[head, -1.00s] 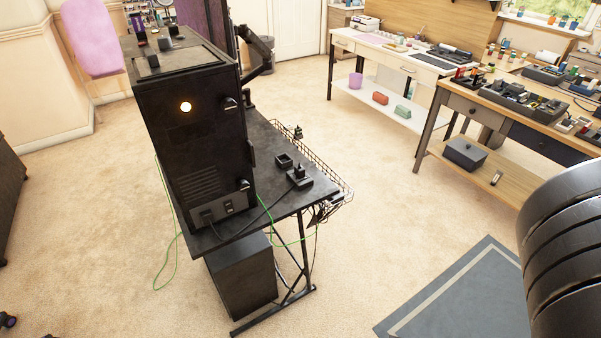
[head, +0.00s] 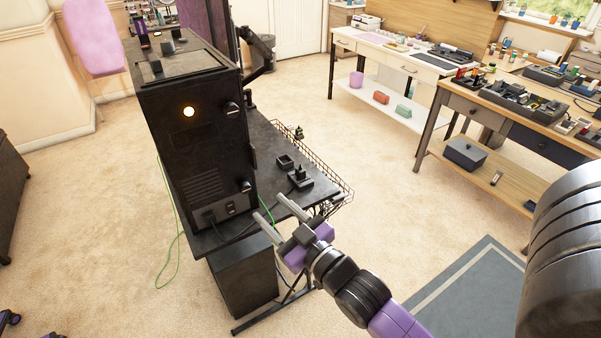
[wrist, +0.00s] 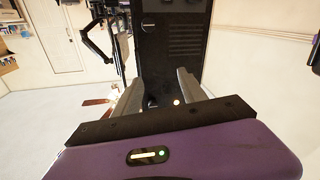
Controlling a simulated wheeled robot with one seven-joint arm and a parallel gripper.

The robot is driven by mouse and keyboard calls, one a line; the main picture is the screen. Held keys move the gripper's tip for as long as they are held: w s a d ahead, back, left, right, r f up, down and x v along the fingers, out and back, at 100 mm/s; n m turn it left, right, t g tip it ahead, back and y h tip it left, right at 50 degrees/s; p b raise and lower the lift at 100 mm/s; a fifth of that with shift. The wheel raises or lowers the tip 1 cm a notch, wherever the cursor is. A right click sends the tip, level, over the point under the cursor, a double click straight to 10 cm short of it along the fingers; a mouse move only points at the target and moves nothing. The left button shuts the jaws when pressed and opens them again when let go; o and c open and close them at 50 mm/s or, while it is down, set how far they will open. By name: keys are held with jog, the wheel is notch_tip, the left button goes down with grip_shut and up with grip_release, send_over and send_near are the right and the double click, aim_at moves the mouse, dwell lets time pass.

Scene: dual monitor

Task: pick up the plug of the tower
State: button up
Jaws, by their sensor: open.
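The black tower (head: 190,120) stands on a dark desk, with a lit round light on its upper face. It also shows in the wrist view (wrist: 175,40), straight ahead between the fingers. A black plug (head: 299,173) stands upright in a small black block on the desk, right of the tower. A dark cord runs from the tower's lower face toward that block, partly hidden by my gripper. My gripper (head: 269,206) is open and empty, in front of the desk's near edge, its fingers pointing toward the tower. In the wrist view the plug cannot be made out.
The dark desk (head: 268,140) has a small square black tray (head: 285,162) behind the plug and a wire basket (head: 340,187) along its right edge. A black box (head: 245,275) stands under the desk. Open carpet lies to the right, before the workbenches.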

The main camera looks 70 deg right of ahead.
jog(key=w+d+r+m+g+h, duration=0.1)
jog(key=w+d+m+g+h, duration=0.15)
jog(key=d, duration=0.65)
jog(key=w+d+r+m+g+h, duration=0.1)
jog(key=w+d+h, duration=0.15)
jog(key=d, duration=0.55)
jog(key=g+y+p, duration=0.2)
jog(key=g+y, duration=0.8)
send_over(301, 169)
jog(key=s+a, duration=0.2)
jog(key=s, duration=0.1)
notch_tip(301, 169, down, 8)
jog(key=shift+m, duration=0.45)
jog(key=x, duration=0.8)
jog(key=shift+w+r, duration=0.1)
jog(key=shift+w, duration=0.1)
jog(key=shift+t, duration=0.25)
grip_shut()
